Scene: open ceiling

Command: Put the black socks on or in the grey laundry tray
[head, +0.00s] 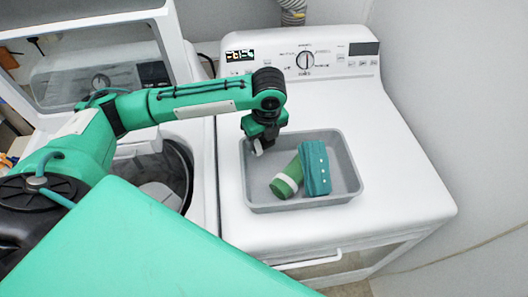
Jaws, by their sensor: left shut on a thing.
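The grey laundry tray (351,185) sits on top of the white dryer. A green rolled item (286,181) and a teal folded item (315,168) with pale dots lie in it, side by side. My left gripper (258,148) points down over the tray's back left corner. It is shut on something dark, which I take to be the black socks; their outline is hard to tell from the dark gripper. No other black socks show clearly. My right gripper is not in view.
An open top-loading washer (203,180) stands left of the dryer, its raised lid (90,70) behind my arm. The dryer's control panel (305,58) rises behind the tray. The dryer top (400,170) is clear right of the tray. A wall closes off the right side.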

